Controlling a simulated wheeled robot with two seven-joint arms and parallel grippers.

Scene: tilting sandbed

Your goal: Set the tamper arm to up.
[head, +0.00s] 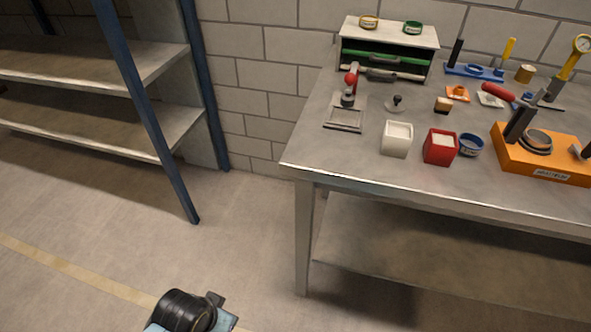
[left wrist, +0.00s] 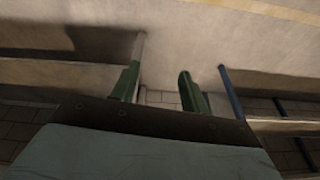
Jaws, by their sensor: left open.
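An orange base (head: 542,158) with a small unreadable label sits at the table's right front. A round metal disc (head: 537,140) is on it. A dark arm (head: 520,122) with a red handle (head: 498,92) slants up to the left on this base; it looks like the tamper arm, but its exact setting is hard to tell. A second red-handled lever (head: 350,82) stands over a grey plate further left. My left gripper (left wrist: 158,72) shows two green fingers apart with nothing between them, away from the tabletop things. My right gripper is not in view.
The metal table (head: 310,158) also holds a white box (head: 397,139), a red box (head: 440,147), a blue ring (head: 471,145) and a drawer unit (head: 388,35). A blue-posted shelf (head: 100,142) stands at left.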

